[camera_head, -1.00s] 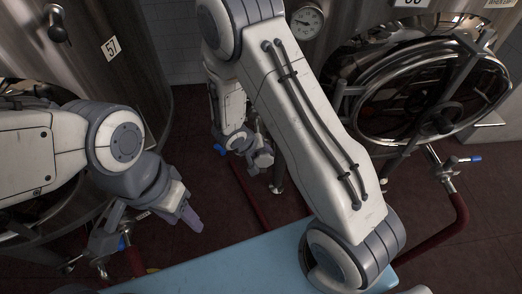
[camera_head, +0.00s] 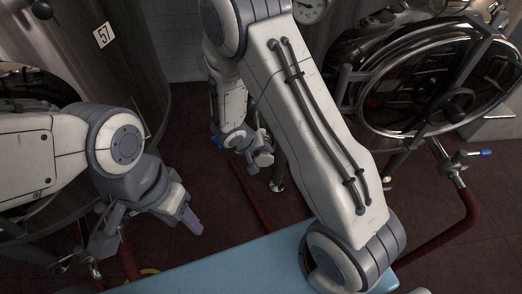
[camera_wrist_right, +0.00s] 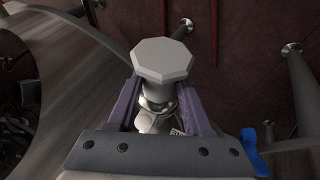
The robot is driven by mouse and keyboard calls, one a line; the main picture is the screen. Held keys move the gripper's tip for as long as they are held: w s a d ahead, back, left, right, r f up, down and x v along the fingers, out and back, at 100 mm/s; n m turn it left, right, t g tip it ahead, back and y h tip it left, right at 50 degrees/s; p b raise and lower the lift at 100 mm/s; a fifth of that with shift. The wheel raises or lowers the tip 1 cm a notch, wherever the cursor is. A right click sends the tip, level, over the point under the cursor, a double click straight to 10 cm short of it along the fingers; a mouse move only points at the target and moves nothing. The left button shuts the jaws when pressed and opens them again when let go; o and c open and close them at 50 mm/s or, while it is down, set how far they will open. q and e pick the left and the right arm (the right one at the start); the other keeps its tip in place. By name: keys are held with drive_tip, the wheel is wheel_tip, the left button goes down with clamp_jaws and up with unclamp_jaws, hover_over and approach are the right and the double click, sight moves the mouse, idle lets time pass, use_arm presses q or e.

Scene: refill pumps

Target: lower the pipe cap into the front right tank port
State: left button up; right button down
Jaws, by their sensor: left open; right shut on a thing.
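The pipe cap (camera_wrist_right: 162,60) is a pale grey eight-sided piece. In the right wrist view it sits between the purple fingers of my right gripper (camera_wrist_right: 158,88), which is shut on it. A shiny metal pipe fitting (camera_wrist_right: 158,118) shows just below the cap, partly hidden by it and the gripper; I cannot tell whether they touch or whether this is the front right port. In the head view my right gripper (camera_head: 262,157) hangs low between the tanks, with the cap hard to make out. My left gripper (camera_head: 148,232) is open and empty at the left.
A steel tank labelled 57 (camera_head: 150,75) stands left; another with a round wheeled door (camera_head: 445,85) stands right. A blue-handled valve (camera_head: 486,152) and red pipe (camera_head: 440,230) are at the right. A light blue surface (camera_head: 230,265) lies in front. A blue handle (camera_wrist_right: 249,138) shows beside the gripper.

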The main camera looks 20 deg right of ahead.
drive_tip(key=shift+f+b, duration=0.25)
drive_tip(key=shift+b, duration=0.4)
drive_tip(key=shift+c, duration=1.2)
unclamp_jaws()
drive_tip(key=p+v, duration=0.1)
drive_tip(key=v, duration=0.9)
drive_tip(key=shift+r, duration=0.25)
drive_tip(key=shift+a+p, duration=0.1)
drive_tip(key=shift+p, duration=0.2)
